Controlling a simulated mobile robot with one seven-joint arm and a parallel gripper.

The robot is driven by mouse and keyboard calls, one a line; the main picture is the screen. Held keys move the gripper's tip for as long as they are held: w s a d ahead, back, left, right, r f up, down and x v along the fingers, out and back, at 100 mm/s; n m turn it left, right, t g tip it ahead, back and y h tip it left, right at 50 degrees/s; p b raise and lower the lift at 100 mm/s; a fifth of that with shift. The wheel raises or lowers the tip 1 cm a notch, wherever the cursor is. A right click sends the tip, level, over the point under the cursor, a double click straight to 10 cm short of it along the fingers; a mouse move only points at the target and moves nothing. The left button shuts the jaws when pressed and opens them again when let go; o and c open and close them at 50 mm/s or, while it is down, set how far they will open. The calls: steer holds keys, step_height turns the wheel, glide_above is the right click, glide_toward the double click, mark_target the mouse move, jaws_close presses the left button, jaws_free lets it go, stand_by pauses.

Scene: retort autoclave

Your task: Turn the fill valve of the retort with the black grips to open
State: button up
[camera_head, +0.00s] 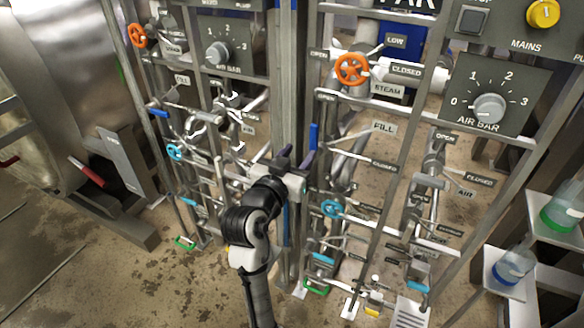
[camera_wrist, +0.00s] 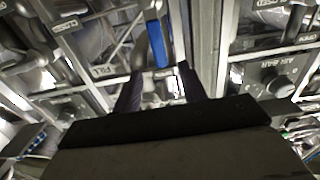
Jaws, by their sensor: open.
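A blue lever grip (camera_head: 313,135) stands upright on the left side of the right-hand valve rack, level with a FILL sign (camera_head: 383,127). A CLOSED sign (camera_head: 385,163) hangs lower on that rack. The blue grip also shows in the wrist view (camera_wrist: 157,43), just beyond my fingertips, with a FILL sign (camera_wrist: 102,71) to its left. My gripper (camera_head: 296,157) is open and empty, just below and left of the blue grip in the head view. In the wrist view its dark fingers (camera_wrist: 160,86) stand apart. No black grips can be made out.
A left-hand rack has its own FILL sign (camera_head: 182,80) and blue lever (camera_head: 157,113). A red grip (camera_head: 86,172) is on the left machine. A steel post (camera_head: 288,70) stands beside my gripper. Orange (camera_head: 352,69) and blue (camera_head: 331,209) handwheels and pipes crowd the right-hand rack.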

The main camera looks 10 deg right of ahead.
steer(key=v, duration=0.2)
steer(key=shift+s+a, duration=0.15)
steer(key=shift+s, duration=0.05)
stand_by(0.9)
